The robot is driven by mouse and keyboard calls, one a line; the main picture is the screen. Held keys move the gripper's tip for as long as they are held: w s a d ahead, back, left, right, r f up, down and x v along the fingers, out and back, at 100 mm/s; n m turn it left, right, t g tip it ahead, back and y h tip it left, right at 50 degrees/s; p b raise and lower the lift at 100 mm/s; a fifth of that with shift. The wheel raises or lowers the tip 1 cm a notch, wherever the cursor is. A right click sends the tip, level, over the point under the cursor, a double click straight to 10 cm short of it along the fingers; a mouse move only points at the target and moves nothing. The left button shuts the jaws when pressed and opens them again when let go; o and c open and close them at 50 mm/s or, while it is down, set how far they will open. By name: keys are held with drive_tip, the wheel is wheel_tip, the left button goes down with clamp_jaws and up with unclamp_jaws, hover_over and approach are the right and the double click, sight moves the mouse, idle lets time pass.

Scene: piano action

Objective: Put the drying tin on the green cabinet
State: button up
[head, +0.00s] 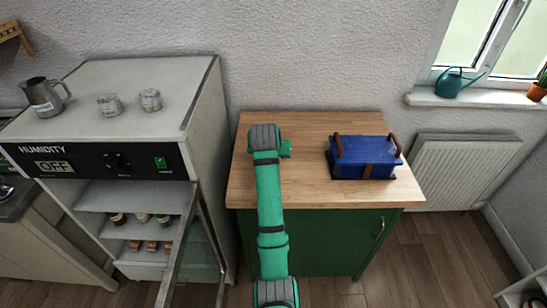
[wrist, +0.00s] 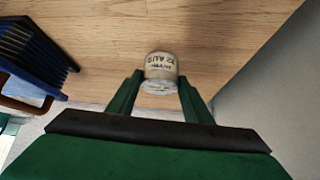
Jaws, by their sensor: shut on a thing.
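The drying tin (wrist: 161,66) is a small, pale, round tin with dark lettering that reads upside down in the wrist view. My gripper (wrist: 160,84) is shut on it, with one green finger on each side. The wooden top of the green cabinet (head: 310,120) lies behind the tin in the wrist view (wrist: 110,40). I cannot tell whether the tin touches that top. In the head view my arm reaches over the cabinet's left half and hides the tin and my fingers. The green cabinet front (head: 325,240) is below.
A blue box (head: 362,158) with brown handles stands on the cabinet's right half; it also shows in the wrist view (wrist: 30,50). The humidity cabinet (head: 150,80) stands at left, its glass door (head: 190,260) open. Two jars (head: 150,100) and a pitcher (head: 42,97) are on it.

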drive_tip(key=shift+s+a+f, duration=0.1)
drive_tip(key=shift+s+f, duration=0.1)
drive_tip(key=shift+f, duration=1.05)
drive_tip(key=shift+f, duration=0.1)
drive_tip(key=o, duration=1.1)
drive_tip(key=shift+s+r, duration=0.1)
drive_tip(key=shift+r, duration=0.2)
drive_tip(key=v, duration=1.1)
drive_tip(key=shift+s+r, duration=0.2)
drive_tip(key=shift+r, duration=0.05)
